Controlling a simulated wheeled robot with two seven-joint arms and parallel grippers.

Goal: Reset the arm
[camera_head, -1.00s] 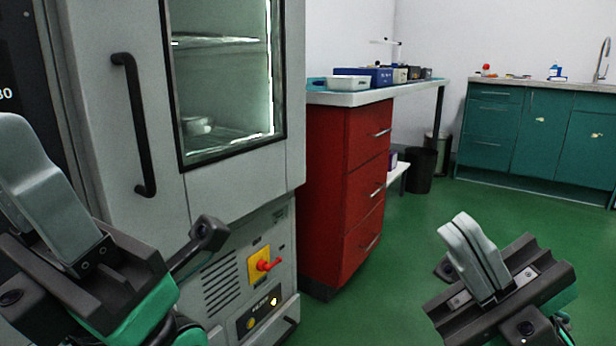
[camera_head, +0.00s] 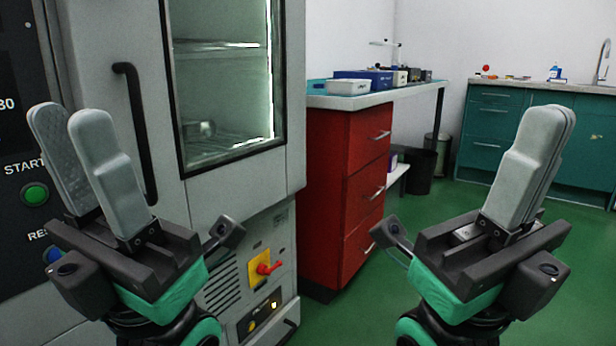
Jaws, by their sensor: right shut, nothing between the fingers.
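My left gripper (camera_head: 68,114) is raised at the left, in front of the cabinet. Its two grey fingers point up and stand apart, with nothing between them. My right gripper (camera_head: 555,114) is raised at the right, over the green floor and in front of the teal cupboards in the picture. Its grey fingers lie together and hold nothing. Both grippers have black bodies with green parts below.
A tall grey cabinet (camera_head: 235,172) with a glass door and black handle (camera_head: 137,130) stands close at the left. A red drawer unit (camera_head: 340,190) under a worktop with trays stands behind. Teal cupboards (camera_head: 490,130) line the back. Green floor (camera_head: 420,225) is open between.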

